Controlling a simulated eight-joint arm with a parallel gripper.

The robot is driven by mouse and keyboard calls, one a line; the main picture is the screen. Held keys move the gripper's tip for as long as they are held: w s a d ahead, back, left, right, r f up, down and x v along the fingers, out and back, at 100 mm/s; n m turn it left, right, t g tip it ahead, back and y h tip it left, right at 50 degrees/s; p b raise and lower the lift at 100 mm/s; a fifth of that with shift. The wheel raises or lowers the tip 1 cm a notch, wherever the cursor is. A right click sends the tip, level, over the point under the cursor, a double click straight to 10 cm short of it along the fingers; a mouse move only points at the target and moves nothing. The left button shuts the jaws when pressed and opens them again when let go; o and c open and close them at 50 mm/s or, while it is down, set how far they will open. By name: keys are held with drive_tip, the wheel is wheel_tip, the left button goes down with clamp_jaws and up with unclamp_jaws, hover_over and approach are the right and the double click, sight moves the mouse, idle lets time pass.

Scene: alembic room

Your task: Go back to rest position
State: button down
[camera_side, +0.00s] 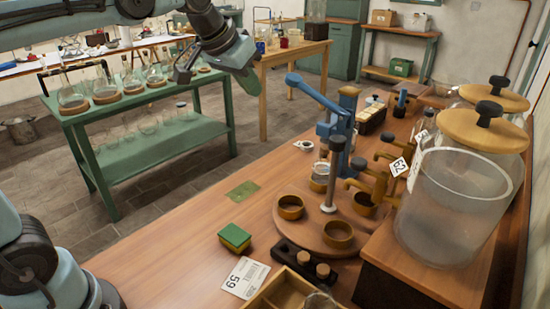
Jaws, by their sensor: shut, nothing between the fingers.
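My gripper (182,74) is at the upper left of the side view, raised in the air well clear of the wooden bench (165,262). It is shut and holds nothing. My arm reaches in from the top left edge, and the gripper hangs from its wrist in front of the green shelf table with flasks. Nothing touches the gripper in this view. Its fingers are small and dark here.
A round wooden board (303,236) carries small brown cups and a blue lever press (336,130). A green-topped sponge (234,237) and a numbered card (245,277) lie nearby. Large lidded glass jars (455,205) stand right. Flasks (105,88) stand on the green table (150,155).

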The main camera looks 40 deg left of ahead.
drive_tip(key=s+f, duration=1.4)
drive_tip(key=shift+s+d+f, duration=0.25)
drive_tip(key=shift+d+f, duration=0.05)
drive_tip(key=shift+d, duration=0.05)
